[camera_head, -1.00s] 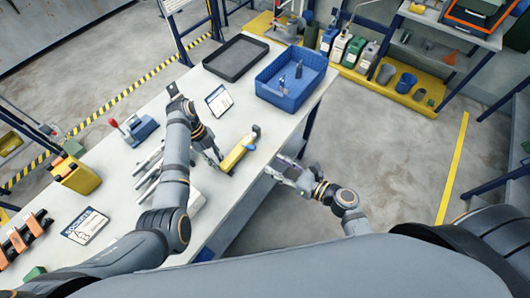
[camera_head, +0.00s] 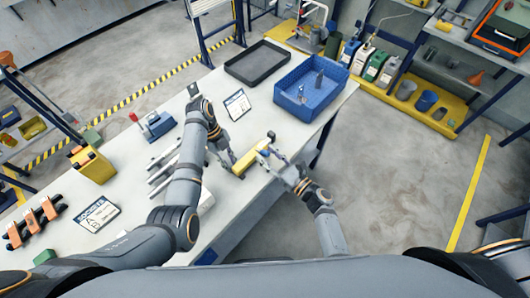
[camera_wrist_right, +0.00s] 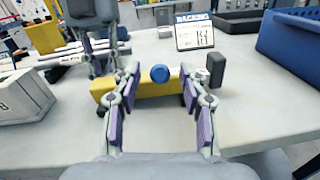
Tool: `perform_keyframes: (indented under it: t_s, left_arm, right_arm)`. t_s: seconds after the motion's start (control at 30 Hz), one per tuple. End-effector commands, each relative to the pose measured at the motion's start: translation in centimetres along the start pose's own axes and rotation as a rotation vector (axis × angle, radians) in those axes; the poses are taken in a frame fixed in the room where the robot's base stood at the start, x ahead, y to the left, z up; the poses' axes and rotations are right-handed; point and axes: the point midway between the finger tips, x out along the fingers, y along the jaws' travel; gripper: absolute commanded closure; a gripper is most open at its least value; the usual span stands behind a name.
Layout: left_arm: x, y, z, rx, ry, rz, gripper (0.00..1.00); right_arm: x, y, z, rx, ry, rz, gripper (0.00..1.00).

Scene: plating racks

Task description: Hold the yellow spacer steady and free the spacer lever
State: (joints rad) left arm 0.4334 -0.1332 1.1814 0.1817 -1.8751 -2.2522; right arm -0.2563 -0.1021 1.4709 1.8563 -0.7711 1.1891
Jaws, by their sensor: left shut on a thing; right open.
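The yellow spacer (camera_head: 246,162) lies on the white table near its front edge. In the right wrist view the spacer (camera_wrist_right: 150,87) runs across the picture, with a round blue knob (camera_wrist_right: 160,73) on it. A dark grey lever (camera_wrist_right: 215,71) stands up at its right end beside a pale pivot piece. My left gripper (camera_head: 226,163) is shut on the spacer's left part; its fingertips are partly hidden. My right gripper (camera_head: 272,158) is open in front of the spacer. In the wrist view its purple-padded fingers (camera_wrist_right: 161,86) stand wide apart, the blue knob showing between them.
A blue bin (camera_head: 290,98) with things in it and a black tray (camera_head: 248,72) stand at the far end of the table. A small sign (camera_head: 237,104) stands behind the spacer. Metal rods (camera_head: 160,172) and a white box (camera_wrist_right: 20,108) lie to the left.

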Motion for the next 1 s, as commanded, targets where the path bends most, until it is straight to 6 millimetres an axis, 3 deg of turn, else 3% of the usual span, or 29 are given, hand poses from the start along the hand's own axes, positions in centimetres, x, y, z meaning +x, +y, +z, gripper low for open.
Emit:
perform_keyframes:
  t_s: [0.17,0.43,0.77,1.0]
  left_arm:
    - [0.0,0.0,0.0,-0.001,-0.001,0.000,1.00]
    - [0.0,0.0,0.0,-0.001,0.000,0.000,1.00]
    - [0.0,0.0,0.0,0.000,0.000,0.000,1.00]
    - [0.0,0.0,0.0,0.000,0.000,0.000,1.00]
  right_arm:
    - [1.7,0.0,0.0,0.000,0.000,0.001,0.57]
    - [1.9,0.1,0.0,0.000,0.001,0.001,0.57]
    - [1.8,0.0,0.0,0.000,0.001,0.001,1.00]
    - [2.0,0.2,0.1,-0.001,0.023,0.004,1.00]
